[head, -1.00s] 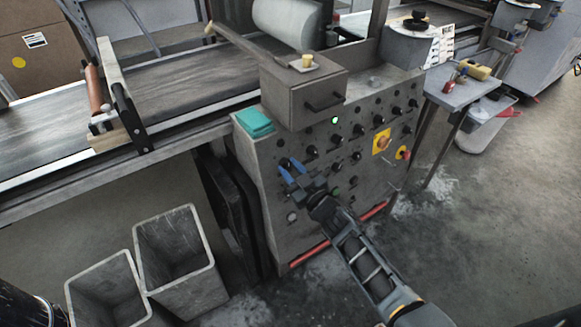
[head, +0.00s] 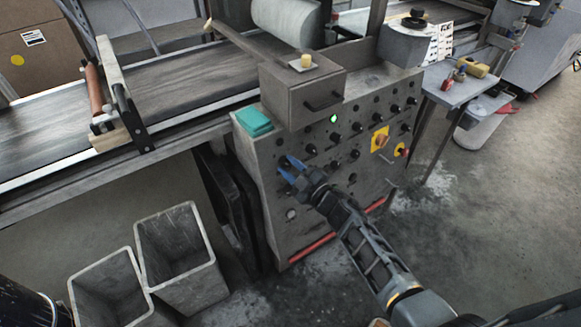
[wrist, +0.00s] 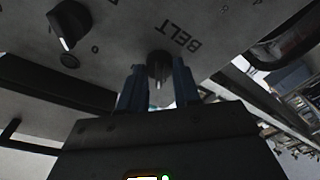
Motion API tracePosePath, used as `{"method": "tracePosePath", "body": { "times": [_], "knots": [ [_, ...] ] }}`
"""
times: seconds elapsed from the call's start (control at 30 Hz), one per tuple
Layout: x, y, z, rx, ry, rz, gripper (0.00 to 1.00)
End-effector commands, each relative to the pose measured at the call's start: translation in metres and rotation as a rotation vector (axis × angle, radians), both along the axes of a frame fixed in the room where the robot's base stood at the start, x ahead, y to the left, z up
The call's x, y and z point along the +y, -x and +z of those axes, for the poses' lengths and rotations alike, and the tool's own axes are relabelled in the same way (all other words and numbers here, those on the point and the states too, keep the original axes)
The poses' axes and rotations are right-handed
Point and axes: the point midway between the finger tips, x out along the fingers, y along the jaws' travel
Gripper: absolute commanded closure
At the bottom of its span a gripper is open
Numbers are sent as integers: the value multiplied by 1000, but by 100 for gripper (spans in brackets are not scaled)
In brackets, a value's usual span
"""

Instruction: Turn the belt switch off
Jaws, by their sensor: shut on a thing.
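The belt switch is a black rotary knob (wrist: 159,66) with a pale pointer line, on the grey panel beside the printed word BELT. In the wrist view my gripper (wrist: 158,88) has one blue finger on each side of the knob and is shut on it. The pointer line lies between the fingers, towards the bottom of the picture. In the head view my gripper (head: 291,172) is at the left part of the control cabinet (head: 265,185), and its fingers and wrist hide the knob there.
Another black knob (wrist: 69,24) is at the upper left in the wrist view. Several knobs, a lit green lamp (head: 334,118) and a yellow-backed switch (head: 380,139) share the panel. A grey box with a handle (head: 305,95) juts out above. Two grey bins (head: 180,250) stand at lower left.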

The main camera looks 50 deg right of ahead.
Motion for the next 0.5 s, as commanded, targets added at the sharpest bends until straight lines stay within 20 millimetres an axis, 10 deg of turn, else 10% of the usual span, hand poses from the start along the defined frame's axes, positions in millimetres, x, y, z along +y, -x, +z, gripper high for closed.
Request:
{"method": "tracePosePath", "body": {
  "times": [0.3, 0.33, 0.5],
  "knots": [
    [0, 0, 0, 1, 3, -1, 98],
    [0, 0, 0, 1, 3, -1, 65],
    [0, 0, 0, 1, 2, -1, 49]
  ]
}}
